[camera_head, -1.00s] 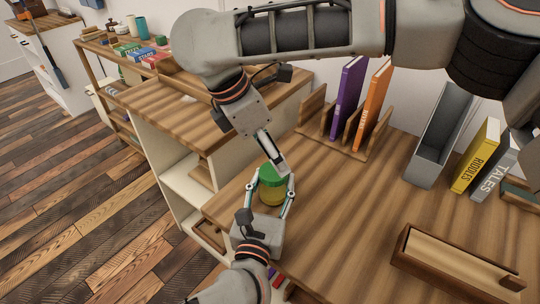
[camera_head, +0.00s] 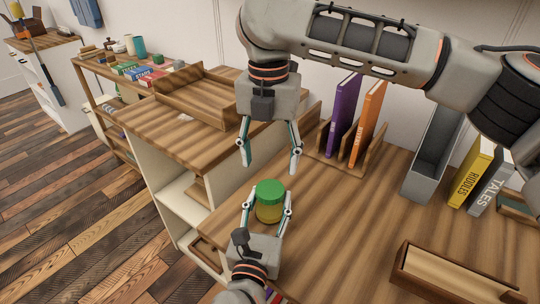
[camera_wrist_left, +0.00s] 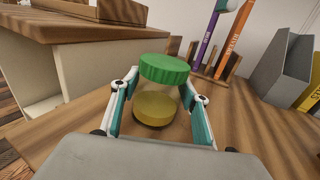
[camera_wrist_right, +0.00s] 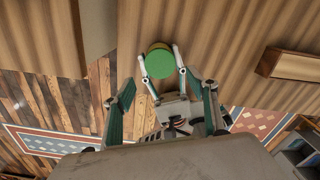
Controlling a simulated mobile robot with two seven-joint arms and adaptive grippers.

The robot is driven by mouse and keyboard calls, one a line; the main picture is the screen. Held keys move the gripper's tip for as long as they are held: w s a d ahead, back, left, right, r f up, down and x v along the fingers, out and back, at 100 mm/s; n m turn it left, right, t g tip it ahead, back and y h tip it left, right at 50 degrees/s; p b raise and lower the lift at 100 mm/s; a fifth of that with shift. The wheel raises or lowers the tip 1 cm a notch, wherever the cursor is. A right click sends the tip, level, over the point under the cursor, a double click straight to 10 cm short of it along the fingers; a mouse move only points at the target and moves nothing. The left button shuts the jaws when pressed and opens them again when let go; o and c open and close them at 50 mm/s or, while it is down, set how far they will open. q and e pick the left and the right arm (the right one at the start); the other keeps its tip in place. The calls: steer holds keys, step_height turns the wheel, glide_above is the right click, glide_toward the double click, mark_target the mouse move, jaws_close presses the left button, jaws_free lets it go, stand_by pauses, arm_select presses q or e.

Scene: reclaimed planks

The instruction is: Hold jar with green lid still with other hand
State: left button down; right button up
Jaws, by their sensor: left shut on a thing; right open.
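The jar with the green lid (camera_head: 270,193) stands upright on the wooden counter, with yellowish contents below the lid. It also shows in the left wrist view (camera_wrist_left: 163,70) and, from above, in the right wrist view (camera_wrist_right: 159,63). My left gripper (camera_head: 270,206) is shut around the jar's body from the near side, one finger on each side. The lid sits above its fingers. My right gripper (camera_head: 270,168) is open and empty, pointing down above and slightly behind the jar, apart from the lid.
A wooden rack with a purple book (camera_head: 345,115) and an orange book (camera_head: 367,125) stands behind right. A grey file holder (camera_head: 430,160) and a yellow book (camera_head: 472,168) stand farther right. A wooden tray (camera_head: 445,275) lies front right. The counter's left edge is close to the jar.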

mark_target(270, 189)
stand_by(0.4)
steer(key=shift+f, duration=3.95)
